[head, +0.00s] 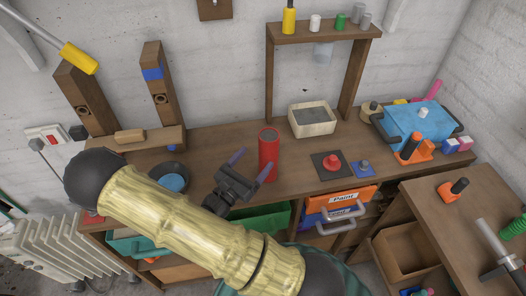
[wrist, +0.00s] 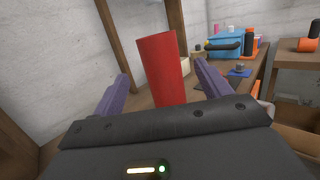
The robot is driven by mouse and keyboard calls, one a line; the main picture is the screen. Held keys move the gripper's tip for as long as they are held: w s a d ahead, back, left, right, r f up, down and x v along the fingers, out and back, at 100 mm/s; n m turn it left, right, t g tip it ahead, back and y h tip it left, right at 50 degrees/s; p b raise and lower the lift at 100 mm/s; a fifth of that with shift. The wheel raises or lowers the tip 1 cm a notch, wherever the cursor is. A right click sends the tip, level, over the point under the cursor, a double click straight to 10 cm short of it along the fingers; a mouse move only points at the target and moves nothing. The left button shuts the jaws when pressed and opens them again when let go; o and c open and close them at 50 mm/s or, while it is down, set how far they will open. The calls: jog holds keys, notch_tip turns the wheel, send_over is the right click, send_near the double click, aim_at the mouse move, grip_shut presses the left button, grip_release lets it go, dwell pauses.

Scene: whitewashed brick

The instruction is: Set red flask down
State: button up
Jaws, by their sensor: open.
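The red flask (head: 268,152) is a tall red cylinder standing upright on the wooden workbench (head: 228,143). My gripper (head: 252,163) is open, just in front and to the left of the flask in the head view. In the wrist view the flask (wrist: 164,68) rises between the two purple fingers of my gripper (wrist: 163,86), with space seen on both sides. I cannot tell whether the flask lies between the fingertips or just beyond them. Its base is hidden behind the gripper body in the wrist view.
A beige box (head: 312,121) stands behind the flask. A dark square plate with a red knob (head: 333,163) lies to the right. A dark bowl with blue inside (head: 172,181) sits left of my gripper. A blue toolbox (head: 418,120) is at far right.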

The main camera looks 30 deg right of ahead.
jog(key=shift+v, duration=1.05)
jog(key=s+d+f+m+g+y, duration=0.2)
jog(key=s+m+g+y, duration=0.7)
jog(key=s+m+g, duration=0.4)
jog(key=w+a+r+m+t+y, duration=0.6)
jog(key=r+m+y, duration=0.1)
jog(key=m+y, duration=0.2)
jog(key=shift+a+r+m+t, duration=0.25)
jog(key=shift+a+m+t, duration=0.15)
jog(key=shift+m, duration=0.2)
